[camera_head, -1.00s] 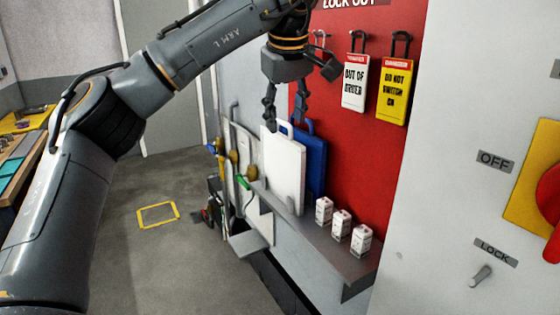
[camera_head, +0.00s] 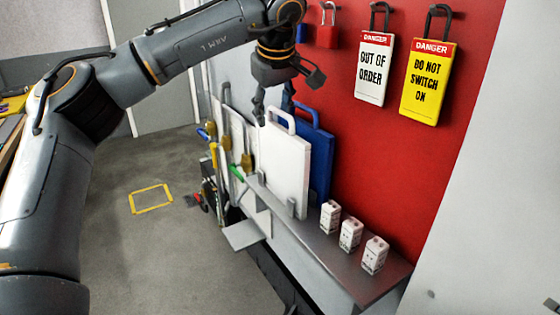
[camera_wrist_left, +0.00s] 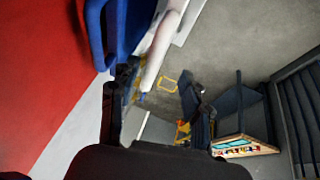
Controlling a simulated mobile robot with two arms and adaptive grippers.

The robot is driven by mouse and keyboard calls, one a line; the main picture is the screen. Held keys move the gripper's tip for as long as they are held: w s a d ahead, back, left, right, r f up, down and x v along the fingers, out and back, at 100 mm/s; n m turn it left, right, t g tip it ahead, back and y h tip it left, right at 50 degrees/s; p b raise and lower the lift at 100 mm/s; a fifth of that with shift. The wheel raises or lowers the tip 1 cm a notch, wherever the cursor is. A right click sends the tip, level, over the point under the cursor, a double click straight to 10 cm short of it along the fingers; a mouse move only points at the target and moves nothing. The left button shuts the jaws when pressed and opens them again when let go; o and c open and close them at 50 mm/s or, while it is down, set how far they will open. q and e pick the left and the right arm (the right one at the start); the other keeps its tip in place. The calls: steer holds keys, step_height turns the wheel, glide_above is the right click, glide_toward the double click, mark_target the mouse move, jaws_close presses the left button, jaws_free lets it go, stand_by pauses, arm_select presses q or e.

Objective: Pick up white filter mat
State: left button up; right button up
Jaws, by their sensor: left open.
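The white filter mat (camera_head: 284,168) stands upright on a grey shelf, with its loop handle at the top. A blue mat (camera_head: 320,160) stands right behind it. My left gripper (camera_head: 272,108) is open, fingers pointing down, at the top of the white mat's handle. In the left wrist view, the white handle (camera_wrist_left: 158,50) shows just beyond the fingers of the gripper (camera_wrist_left: 155,98), with the blue mat (camera_wrist_left: 96,32) beside it. I cannot tell whether a finger touches the handle. My right gripper is not in view.
The grey shelf (camera_head: 318,248) also holds several small white boxes (camera_head: 351,235). A red lockout board (camera_head: 365,140) with hanging tags rises behind. Brushes with coloured handles (camera_head: 226,160) hang left of the mats. The floor at left is clear around a yellow square outline (camera_head: 151,199).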

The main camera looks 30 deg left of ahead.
mark_target(273, 124)
arm_select(q)
steer(key=shift+p+x, duration=0.8)
steer(key=shift+x, duration=1.55)
steer(key=shift+w+f, duration=0.2)
steer(key=shift+f, duration=0.05)
steer(key=shift+c, duration=1.2)
steer(key=shift+s+d, duration=0.1)
steer(key=c, duration=0.7)
steer(key=shift+s+r, duration=0.1)
steer(key=shift+r, duration=0.05)
jaws_close()
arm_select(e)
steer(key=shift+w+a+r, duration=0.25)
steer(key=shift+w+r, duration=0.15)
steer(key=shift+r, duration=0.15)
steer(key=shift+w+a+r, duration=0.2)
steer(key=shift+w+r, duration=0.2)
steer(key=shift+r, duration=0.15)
